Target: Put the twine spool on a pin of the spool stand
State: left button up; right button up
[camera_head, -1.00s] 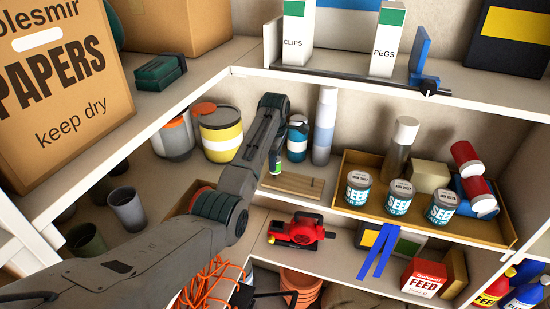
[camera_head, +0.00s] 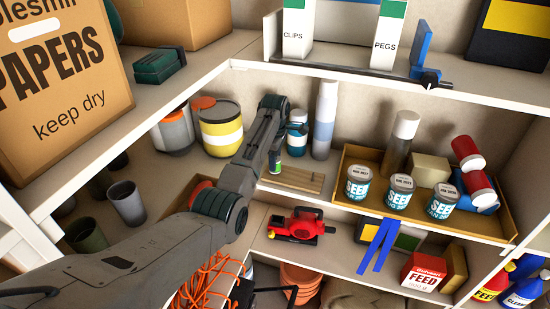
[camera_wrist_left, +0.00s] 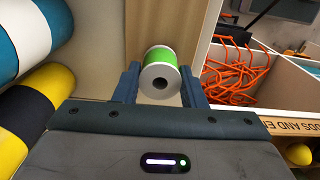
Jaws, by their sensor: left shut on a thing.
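The twine spool, green with white ends, sits between the two fingers of my left gripper in the left wrist view (camera_wrist_left: 160,66). In the head view it is a small green and white spot (camera_head: 273,164), partly covered by the gripper. My left gripper (camera_head: 275,150) is shut on it, just above the shelf. My right gripper is not in view.
Paint tins (camera_head: 220,135) and a blue-banded can stand behind the arm. A tall spray can (camera_head: 323,125) is behind the wooden piece. A tray (camera_head: 440,215) with seed tins is to the right. A red tool (camera_head: 300,226) and orange cord (camera_head: 212,280) are lower down.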

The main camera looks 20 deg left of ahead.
pick_arm(q)
jog(key=shift+f, duration=0.35)
jog(key=o, duration=1.4)
jog(key=shift+c, duration=0.2)
jog(key=shift+r+b, duration=0.3)
jog(key=shift+b, duration=0.05)
notch_tip(320, 180, up, 6)
jog(key=b, duration=0.3)
jog(key=shift+r, duration=0.45)
jog(key=shift+s+f, duration=0.1)
